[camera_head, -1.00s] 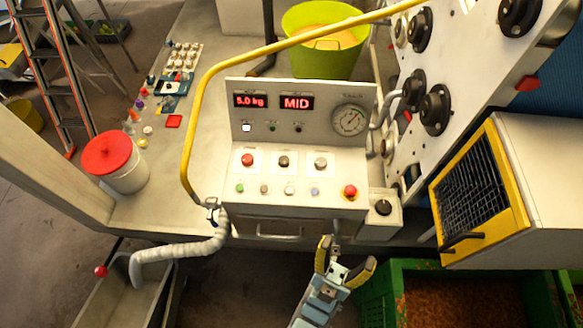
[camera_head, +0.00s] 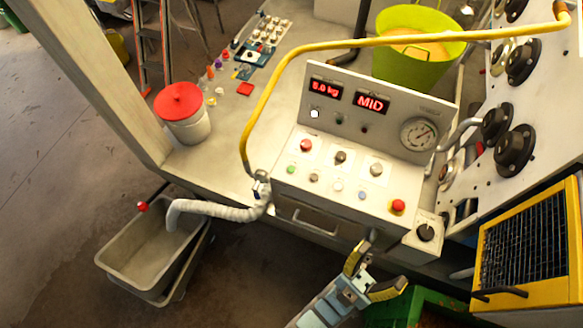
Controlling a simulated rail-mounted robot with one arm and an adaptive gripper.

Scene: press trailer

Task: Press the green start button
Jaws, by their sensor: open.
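The green start button (camera_head: 292,169) is a small round button at the left end of the lower row on the sloped white control panel (camera_head: 322,176). A larger red button (camera_head: 306,146) sits just above it to the right. My gripper (camera_head: 378,274) is open and empty, with yellow-and-black fingers. In the picture it is below and to the right of the green button, in front of the panel's lower front face and apart from the button. The panel's displays (camera_head: 348,96) read "5.0 kg" and "MID".
A yellow pipe (camera_head: 262,110) arches over the panel's left side and top. A ribbed white hose (camera_head: 215,209) leads to a grey bin (camera_head: 150,248) at lower left. A yellow-framed box (camera_head: 525,245) stands right, and a green crate (camera_head: 425,303) lies below my gripper.

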